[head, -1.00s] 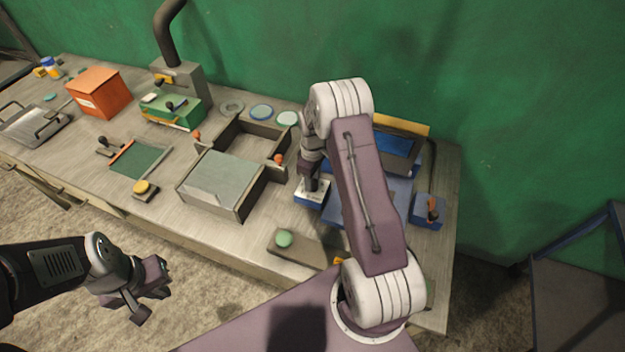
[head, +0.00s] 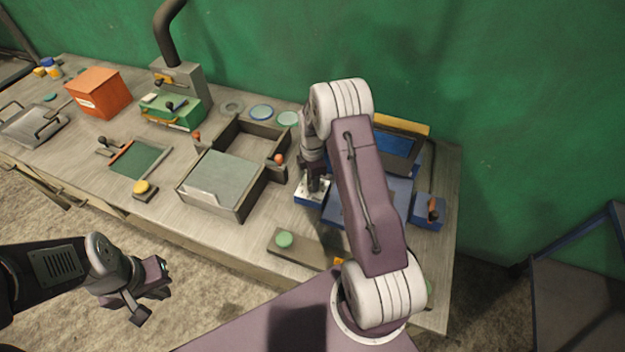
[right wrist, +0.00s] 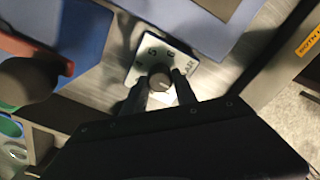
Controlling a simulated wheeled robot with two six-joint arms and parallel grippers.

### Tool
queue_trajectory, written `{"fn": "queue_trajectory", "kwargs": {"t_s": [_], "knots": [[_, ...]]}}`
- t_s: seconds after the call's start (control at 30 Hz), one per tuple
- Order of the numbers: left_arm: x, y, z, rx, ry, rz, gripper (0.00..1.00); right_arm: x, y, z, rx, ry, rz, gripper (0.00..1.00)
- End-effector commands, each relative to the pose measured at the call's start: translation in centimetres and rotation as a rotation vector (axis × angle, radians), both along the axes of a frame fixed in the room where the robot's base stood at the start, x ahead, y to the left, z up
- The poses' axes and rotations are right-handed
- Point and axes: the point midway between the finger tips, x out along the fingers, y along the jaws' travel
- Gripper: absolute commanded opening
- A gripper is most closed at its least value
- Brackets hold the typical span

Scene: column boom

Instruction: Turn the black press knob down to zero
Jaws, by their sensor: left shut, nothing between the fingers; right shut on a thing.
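The black press knob (right wrist: 160,81) sits on a white dial plate (right wrist: 138,68) with printed numbers, among them what look like a 5 and a 6. In the head view the dial is the top of a small blue box (head: 308,199) at the press's front left. My right gripper (right wrist: 161,88) points down over the dial, shut on the knob with a finger at each side. The knob's pointer and the reading are not clear. My left gripper (head: 148,299) is shut and empty, off the bench's front edge at the lower left.
The blue press (head: 398,190) is partly hidden behind my right arm. A small blue box with an orange lever (head: 431,209) stands to its right.

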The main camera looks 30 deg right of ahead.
Motion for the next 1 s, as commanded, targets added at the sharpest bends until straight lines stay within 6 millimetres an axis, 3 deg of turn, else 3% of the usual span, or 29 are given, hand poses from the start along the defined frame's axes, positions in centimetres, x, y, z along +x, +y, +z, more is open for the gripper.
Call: {"fn": "queue_trajectory", "kwargs": {"t_s": [0.77,0.8,0.87,1.0], "knots": [[0.01,0.00,0.02,0.000,0.000,0.000,0.00,0.23,-0.08,0.20,-0.003,-0.007,0.097,0.00],[0.01,0.00,0.02,0.000,0.000,0.000,0.00,0.23,-0.09,0.20,-0.003,-0.008,0.097,0.39],[0.00,0.00,0.02,0.000,0.000,0.000,0.00,0.22,-0.08,0.19,-0.002,-0.007,0.097,0.56],[0.00,0.00,0.01,0.000,0.000,0.000,0.00,0.13,-0.05,0.12,-0.002,-0.004,0.096,0.56]]}}
